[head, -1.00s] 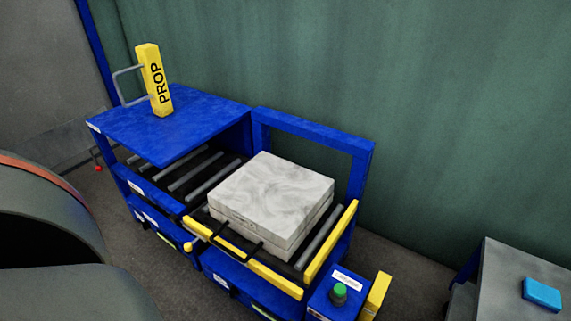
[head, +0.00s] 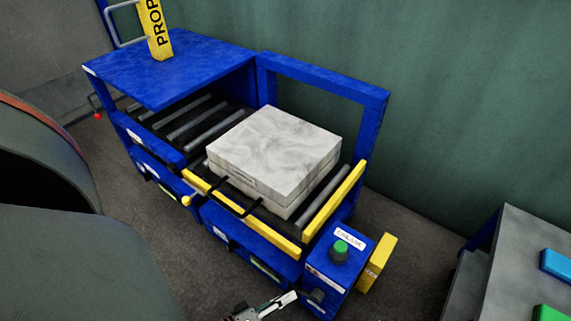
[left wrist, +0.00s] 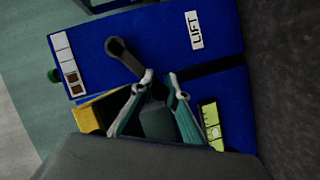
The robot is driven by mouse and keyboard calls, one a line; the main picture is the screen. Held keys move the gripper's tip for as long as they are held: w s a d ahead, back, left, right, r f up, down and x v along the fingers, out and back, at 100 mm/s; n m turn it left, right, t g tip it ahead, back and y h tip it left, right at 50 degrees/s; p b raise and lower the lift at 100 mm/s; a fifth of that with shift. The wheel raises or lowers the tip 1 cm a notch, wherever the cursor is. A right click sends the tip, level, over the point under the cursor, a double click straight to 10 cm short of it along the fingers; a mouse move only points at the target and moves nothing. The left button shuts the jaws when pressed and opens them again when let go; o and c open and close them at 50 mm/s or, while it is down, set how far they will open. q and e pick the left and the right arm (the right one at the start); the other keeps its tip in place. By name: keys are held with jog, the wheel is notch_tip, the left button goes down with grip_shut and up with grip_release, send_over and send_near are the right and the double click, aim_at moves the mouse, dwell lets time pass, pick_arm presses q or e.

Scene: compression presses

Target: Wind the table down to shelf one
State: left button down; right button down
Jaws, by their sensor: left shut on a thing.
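The blue press table (head: 262,255) has rollers and yellow rails, and a grey marbled slab stack (head: 275,150) rests on it. A blue control box (head: 330,265) with a green button (head: 341,247) stands at its front right corner. In the left wrist view, a grey crank (left wrist: 122,52) sticks out of the blue panel near a LIFT label (left wrist: 194,30). My left gripper (left wrist: 163,88) is shut on the crank's handle, which is mostly hidden between the fingers. The gripper also shows at the bottom of the head view (head: 268,306). My right gripper is out of view.
A yellow PROP block (head: 157,30) stands on the blue cover (head: 175,70). A gauge strip (left wrist: 66,65) and a yellow-green level (left wrist: 211,122) are on the panel. A grey side table (head: 510,260) with blue and green blocks is at right.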

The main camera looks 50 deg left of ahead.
pick_arm(q)
jog(key=shift+s+a+f, duration=0.1)
jog(key=shift+a+f, duration=0.05)
jog(key=shift+f, duration=0.15)
jog(key=c, duration=2)
grip_release()
jog(key=shift+o, duration=0.2)
jog(key=shift+r, duration=0.15)
